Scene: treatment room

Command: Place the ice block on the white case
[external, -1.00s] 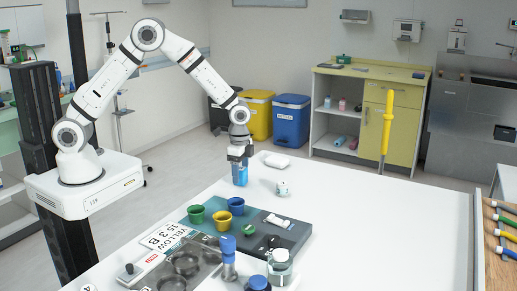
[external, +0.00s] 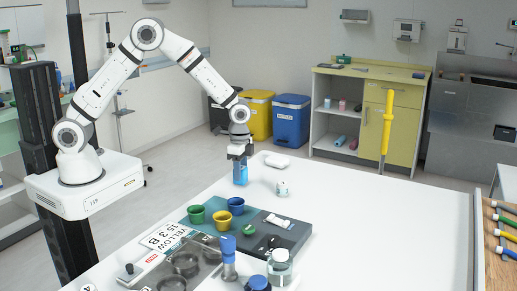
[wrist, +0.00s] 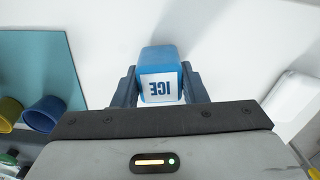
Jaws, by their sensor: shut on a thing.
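The ice block (external: 240,174) is blue, with a white label reading ICE that shows in the wrist view (wrist: 160,88). My gripper (external: 240,156) points down at the far left part of the white table, shut on the block's upper part. In the wrist view the two dark fingers (wrist: 159,90) press on the block's sides. I cannot tell whether its bottom touches the table. The white case (external: 277,160) lies flat on the table just right of and behind the block. In the wrist view it shows at the right edge (wrist: 293,105).
Nearer are green, yellow and blue cups (external: 222,224) on a teal mat, a grey tray (external: 290,236), and jars (external: 279,268). The right part of the table is clear.

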